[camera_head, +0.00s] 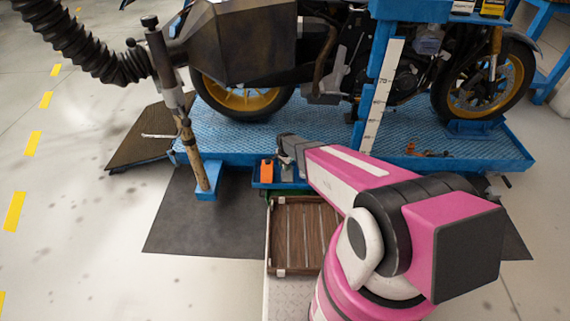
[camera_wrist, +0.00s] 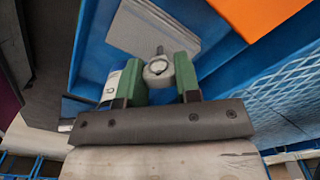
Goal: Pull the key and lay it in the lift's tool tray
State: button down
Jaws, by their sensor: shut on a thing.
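In the wrist view, the key (camera_wrist: 158,68) shows as a grey round head with a dark shaft pointing away. My gripper (camera_wrist: 160,78) is shut on it, with one green finger pad on each side. The lift's tool tray (camera_wrist: 215,62) is blue and lies beneath the gripper and key in that view; how high they are above it is hard to tell. In the head view, the tray (camera_head: 258,184) is at the lift's near edge, and my gripper (camera_head: 284,151) is over it. The key cannot be made out there.
An orange block (camera_head: 266,170) and a grey flat thing (camera_wrist: 150,26) are in the tray. A white-and-blue cylinder (camera_wrist: 111,83) is close beside the left finger. The blue lift (camera_head: 440,143) carries a motorcycle (camera_head: 345,60). A stand with a hose (camera_head: 185,120) is to the left.

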jog(key=c, duration=0.7)
grip_release()
jog(key=shift+c, duration=0.2)
notch_tip(320, 180, up, 11)
jog(key=s+d+r+n, duration=0.9)
jog(key=s+d+r, duration=0.9)
jog(key=r, duration=0.3)
jog(key=shift+s+d, duration=0.3)
jog(key=shift+d, duration=0.25)
jog(key=shift+r, duration=0.1)
